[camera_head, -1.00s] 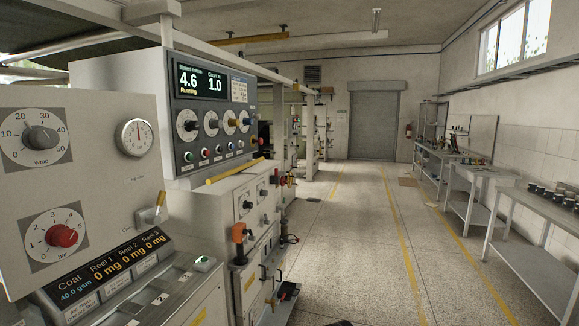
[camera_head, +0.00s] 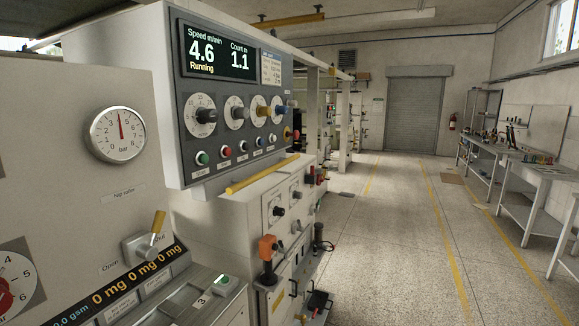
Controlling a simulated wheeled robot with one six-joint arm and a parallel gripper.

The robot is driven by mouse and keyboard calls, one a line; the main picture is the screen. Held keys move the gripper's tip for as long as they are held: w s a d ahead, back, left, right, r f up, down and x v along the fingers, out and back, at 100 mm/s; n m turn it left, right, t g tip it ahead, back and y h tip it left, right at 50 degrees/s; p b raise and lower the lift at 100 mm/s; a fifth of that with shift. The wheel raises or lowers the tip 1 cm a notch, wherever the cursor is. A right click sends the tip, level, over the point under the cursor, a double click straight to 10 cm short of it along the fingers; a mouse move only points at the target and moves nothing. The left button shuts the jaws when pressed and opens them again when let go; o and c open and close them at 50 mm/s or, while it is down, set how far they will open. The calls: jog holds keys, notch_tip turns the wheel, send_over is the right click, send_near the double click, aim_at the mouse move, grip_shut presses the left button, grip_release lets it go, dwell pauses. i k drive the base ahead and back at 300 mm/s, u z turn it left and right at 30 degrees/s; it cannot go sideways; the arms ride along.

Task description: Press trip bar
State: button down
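A yellow bar (camera_head: 262,174), which looks like the trip bar, runs slantwise below the control panel (camera_head: 232,110) on the machine's front. It stands out a little above a white cabinet top. Nothing touches it. The panel display (camera_head: 215,52) reads speed 4.6 m/min, count 1.1 m and "Running". My gripper is not in view.
A white cabinet with a round bar gauge (camera_head: 117,134) and a yellow-handled lever (camera_head: 157,225) stands close at the left. An orange-handled lever (camera_head: 267,247) juts from the machine's front. Benches (camera_head: 535,180) line the right wall.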

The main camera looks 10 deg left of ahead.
aim_at(240, 185)
jog(key=u, duration=0.3)
jog(key=i, duration=0.65)
jog(key=u, duration=0.85)
jog(key=i, duration=0.35)
jog(key=u, duration=0.4)
